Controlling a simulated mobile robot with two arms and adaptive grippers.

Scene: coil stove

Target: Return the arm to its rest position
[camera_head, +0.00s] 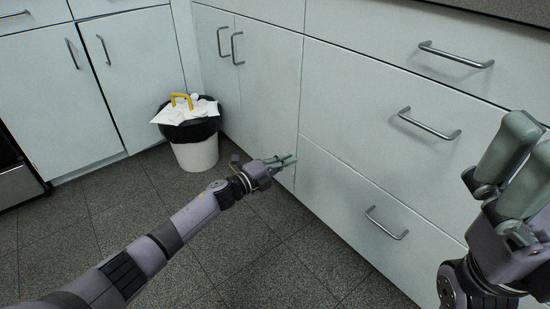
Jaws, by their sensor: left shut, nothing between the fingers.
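My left arm (165,243) reaches in from the lower left, stretched out over the floor. My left gripper (287,161) is at its end, shut and empty, in front of the lower cabinet fronts. My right gripper (522,160) is large and close at the right edge, its two grey-green fingers side by side and pointing up.
A white trash bin (196,155) with a black liner stands in the cabinet corner, white papers and a yellow item on top. White drawers (375,150) with metal handles run along the right. The dark tiled floor (120,215) is otherwise clear.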

